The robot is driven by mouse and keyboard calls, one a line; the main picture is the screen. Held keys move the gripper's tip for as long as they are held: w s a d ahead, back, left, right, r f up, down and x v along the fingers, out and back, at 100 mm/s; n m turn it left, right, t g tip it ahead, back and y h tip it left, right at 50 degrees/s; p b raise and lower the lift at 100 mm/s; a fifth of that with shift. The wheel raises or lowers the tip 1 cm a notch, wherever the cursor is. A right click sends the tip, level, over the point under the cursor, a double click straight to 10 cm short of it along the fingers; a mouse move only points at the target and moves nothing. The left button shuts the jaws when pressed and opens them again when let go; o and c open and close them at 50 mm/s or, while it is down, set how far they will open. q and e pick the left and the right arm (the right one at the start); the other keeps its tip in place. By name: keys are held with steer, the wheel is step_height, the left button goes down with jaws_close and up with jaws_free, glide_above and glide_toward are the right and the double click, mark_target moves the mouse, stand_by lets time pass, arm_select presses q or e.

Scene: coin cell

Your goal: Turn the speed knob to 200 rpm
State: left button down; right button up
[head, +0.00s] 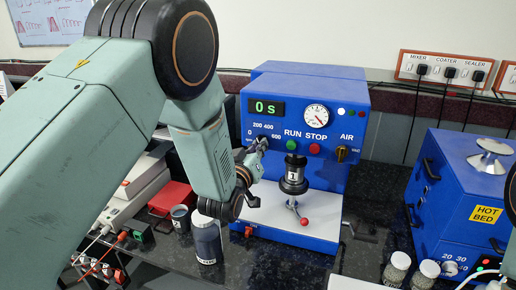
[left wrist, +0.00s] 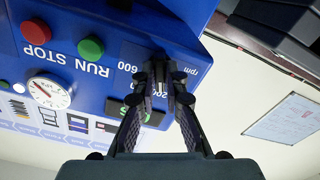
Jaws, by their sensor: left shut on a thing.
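The speed knob (head: 262,142) is a small dark knob on the blue machine's front (head: 350,160), below the green "0 s" display (head: 267,107). Printed marks 0, 200, 400 and 600 surround it. My left gripper (head: 254,153) reaches it from the front and is shut on it. In the left wrist view, upside down, the two fingers (left wrist: 165,80) close on the knob, between the 600 mark and the partly covered 200 mark. The fingers hide most of the knob, so I cannot tell where its pointer stands. My right gripper is not in view.
A dark jar (head: 207,240) stands below my left arm. The hot bed (head: 455,200) is at right.

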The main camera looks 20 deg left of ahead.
arm_select(q)
steer(key=shift+r, duration=0.1)
steer(key=c, duration=1.4)
jaws_free()
steer(key=shift+w, duration=0.1)
steer(key=s, duration=1.2)
steer(key=shift+a, duration=0.2)
